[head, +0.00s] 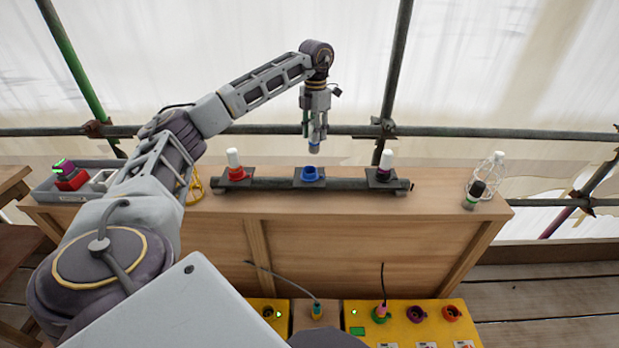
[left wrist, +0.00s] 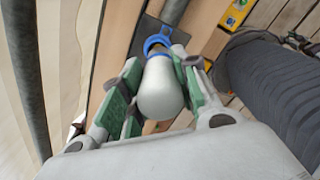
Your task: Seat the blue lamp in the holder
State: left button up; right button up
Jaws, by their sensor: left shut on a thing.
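My left gripper (head: 316,136) points down and is shut on the blue lamp (head: 314,149), whose blue lower end shows below the fingers. In the left wrist view the lamp's white bulb (left wrist: 161,92) sits between the green finger pads of the gripper (left wrist: 158,95). The blue holder (head: 310,174) is an open cup in the middle of the dark rail. The lamp hangs above it with a clear gap. In the left wrist view the holder's blue rim (left wrist: 157,42) shows just beyond the lamp. My right gripper is not in view.
A white lamp stands in the red holder (head: 236,174) at left and another in the purple holder (head: 383,174) at right. A grey tray (head: 45,191) lies far left. Scaffold pipes run behind.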

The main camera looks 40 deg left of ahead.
pick_arm(q)
jog(key=n, duration=0.4)
jog(key=shift+s+a, duration=0.25)
jog(key=shift+a, duration=0.05)
jog(key=n, duration=0.2)
jog(key=shift+s+a+n, duration=0.1)
jog(key=shift+s+n, duration=0.05)
jog(key=shift+n, duration=0.15)
jog(key=shift+s+a+n, duration=0.1)
jog(key=shift+s+n, duration=0.05)
jog(key=shift+n, duration=1.45)
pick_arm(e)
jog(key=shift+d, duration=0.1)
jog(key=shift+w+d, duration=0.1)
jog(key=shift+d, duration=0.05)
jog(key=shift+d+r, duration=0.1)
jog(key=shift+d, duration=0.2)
